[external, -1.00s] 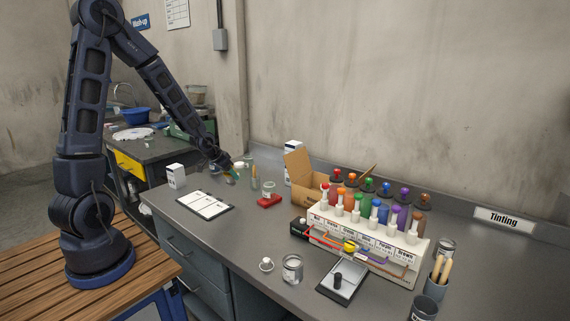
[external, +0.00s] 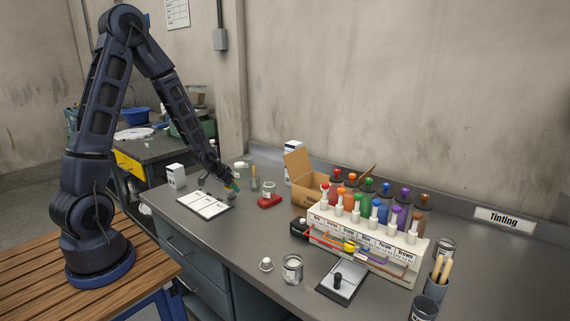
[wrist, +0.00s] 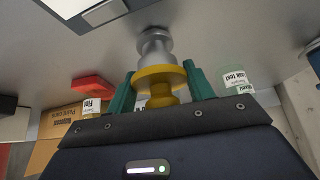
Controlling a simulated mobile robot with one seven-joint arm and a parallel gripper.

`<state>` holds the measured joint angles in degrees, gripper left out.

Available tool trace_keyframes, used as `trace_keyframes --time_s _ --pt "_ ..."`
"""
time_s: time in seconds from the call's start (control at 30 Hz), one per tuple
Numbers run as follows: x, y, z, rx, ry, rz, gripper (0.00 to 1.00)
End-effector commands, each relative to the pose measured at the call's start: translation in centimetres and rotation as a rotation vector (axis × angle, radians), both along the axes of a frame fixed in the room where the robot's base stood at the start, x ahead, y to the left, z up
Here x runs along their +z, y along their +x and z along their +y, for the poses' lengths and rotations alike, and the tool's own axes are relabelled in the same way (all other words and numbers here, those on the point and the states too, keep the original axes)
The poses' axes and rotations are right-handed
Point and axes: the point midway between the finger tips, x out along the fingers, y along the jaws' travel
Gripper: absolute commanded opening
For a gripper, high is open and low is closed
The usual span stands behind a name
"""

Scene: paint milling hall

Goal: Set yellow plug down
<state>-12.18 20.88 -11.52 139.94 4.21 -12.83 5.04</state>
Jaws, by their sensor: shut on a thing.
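The yellow plug (wrist: 158,76), a yellow flange and knob with a grey metal stem, sits between the green fingers of my gripper (wrist: 160,84) in the wrist view. The fingers are shut on its yellow part. Its grey end points away from the gripper toward the grey bench top; whether it touches the bench I cannot tell. In the external view my gripper (external: 232,186) is low over the bench, just right of the clipboard (external: 205,205), and the plug is too small there to make out clearly.
A red block with a jar (external: 269,198) stands right of my gripper. Small bottles and a cardboard box (external: 312,190) are behind. A white rack (external: 370,245) of coloured bottles stands right. Bench surface in front of the red block is clear.

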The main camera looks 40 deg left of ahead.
Motion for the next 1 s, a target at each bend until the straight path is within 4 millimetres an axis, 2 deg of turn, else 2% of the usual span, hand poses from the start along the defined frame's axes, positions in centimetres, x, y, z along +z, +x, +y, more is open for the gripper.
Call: trace_keyframes --time_s 0.1,0.13,0.23,0.67,1.0 --pt "-0.3 0.0 0.0 0.0 0.0 0.001 0.26" --pt "-0.3 0.0 0.0 0.0 0.0 0.001 0.54" --pt "-0.3 0.0 0.0 0.0 0.0 0.001 0.74" --pt "0.3 -0.1 0.0 0.0 0.0 -0.001 0.74" --pt "3.7 -2.2 0.4 0.001 0.0 -0.003 0.74"
